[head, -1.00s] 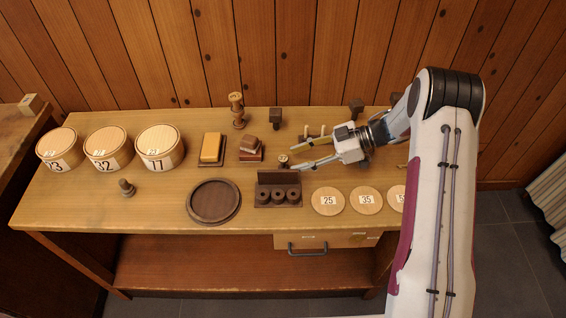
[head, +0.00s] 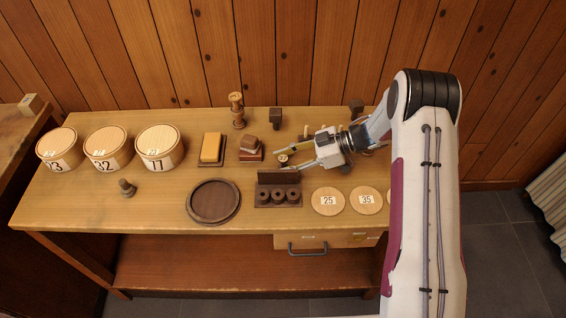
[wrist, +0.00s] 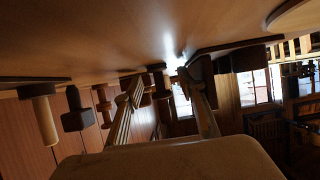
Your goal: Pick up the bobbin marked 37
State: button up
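My gripper (head: 285,162) is open over the middle of the bench, its fingers pointing left. A small bobbin with a round, pale-centred top (head: 282,159) stands between or just beyond the fingertips, behind the dark holder. In the wrist view, which shows the bench upside down, a dark spool shape (wrist: 160,82) appears between the open fingers (wrist: 158,76); I cannot tell whether they touch it. Another small dark bobbin (head: 127,187) stands at the front left, and a tall turned spool (head: 237,110) at the back. No number 37 is readable on any of them.
A dark holder (head: 278,177) with a raised back and several round pieces stands in front of the gripper. Lidded boxes (head: 160,147) and numbered discs (head: 328,201) flank these.

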aim_at(283, 158)
jog(key=shift+a+f, duration=0.1)
jog(key=shift+a, duration=0.05)
jog(key=shift+c, duration=0.5)
jog(key=c, duration=0.8)
jog(key=shift+r, duration=5)
